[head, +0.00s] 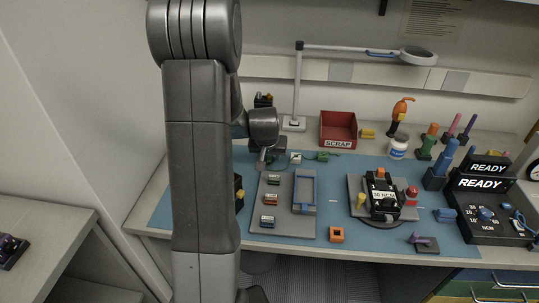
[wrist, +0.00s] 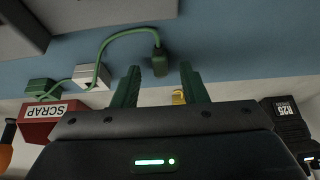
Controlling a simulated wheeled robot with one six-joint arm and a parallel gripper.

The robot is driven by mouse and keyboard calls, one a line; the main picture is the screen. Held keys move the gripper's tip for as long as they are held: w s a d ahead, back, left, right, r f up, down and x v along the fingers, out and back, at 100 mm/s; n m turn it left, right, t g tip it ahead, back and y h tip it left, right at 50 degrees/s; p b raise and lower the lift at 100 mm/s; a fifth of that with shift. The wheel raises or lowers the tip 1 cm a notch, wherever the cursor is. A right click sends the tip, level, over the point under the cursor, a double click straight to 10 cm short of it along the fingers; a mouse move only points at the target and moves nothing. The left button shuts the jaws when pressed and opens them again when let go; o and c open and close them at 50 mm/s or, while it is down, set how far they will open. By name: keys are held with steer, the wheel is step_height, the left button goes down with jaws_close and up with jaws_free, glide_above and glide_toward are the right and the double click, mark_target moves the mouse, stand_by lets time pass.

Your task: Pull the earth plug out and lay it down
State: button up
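A dark green plug (wrist: 160,63) sits on or just over the blue mat, between the tips of my gripper's two green fingers (wrist: 160,72). A gap shows on each side of it, so my gripper is open around it and not touching. A green cable (wrist: 120,33) loops from the plug past a white block (wrist: 92,76) to a green block (wrist: 42,88). In the head view my gripper (head: 263,163) is low at the mat's back left, partly hidden by my arm. The white block (head: 295,158) and green block (head: 321,156) lie to its right.
The red SCRAP bin (head: 338,130) stands behind the green block. A grey board (head: 284,228) with several small parts and a blue frame (head: 305,190) lies in front. The lamp base (head: 293,124) is behind. Bare blue mat (head: 335,180) shows right of the board.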

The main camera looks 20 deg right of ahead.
steer(key=v, duration=1.3)
steer(key=shift+r, duration=0.2)
steer(key=shift+s+f, duration=0.1)
steer(key=x, duration=0.6)
steer(key=p+x, duration=0.1)
steer(key=x, duration=0.5)
steer(key=shift+w+d+f, duration=0.15)
steer(key=shift+w+f, duration=0.1)
steer(key=shift+w, duration=0.15)
steer(key=shift+r+p, duration=0.35)
steer(key=shift+r, duration=0.05)
steer(key=shift+f, duration=0.1)
